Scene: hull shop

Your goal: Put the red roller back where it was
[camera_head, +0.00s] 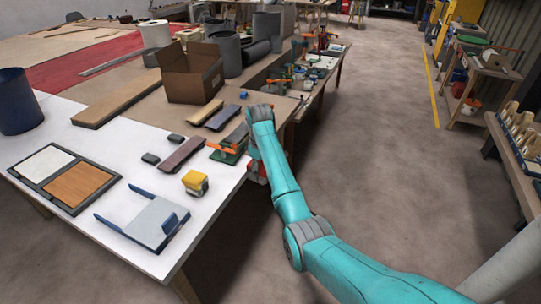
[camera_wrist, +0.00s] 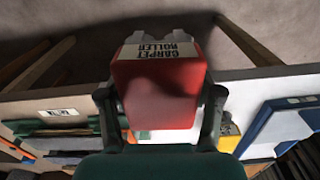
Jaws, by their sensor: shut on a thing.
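The red roller (camera_wrist: 158,90) is a red block with a white label reading "CARPET ROLLER", which appears upside down in the wrist view. My gripper (camera_wrist: 160,108) is shut on it, with a dark finger on each side. The roller is in front of the white table's edge, with floor and table legs beyond it. In the head view, a small red patch (camera_head: 261,174) shows beside the table edge, mostly hidden by my teal arm. I cannot tell which spot the roller came from.
The white table (camera_head: 110,150) carries a blue-grey tray (camera_head: 150,222), a yellow block-like item (camera_head: 195,182), a two-panel board (camera_head: 65,180) and several flat bars. A cardboard box (camera_head: 192,75) stands farther back. Open floor (camera_head: 390,130) lies to the right.

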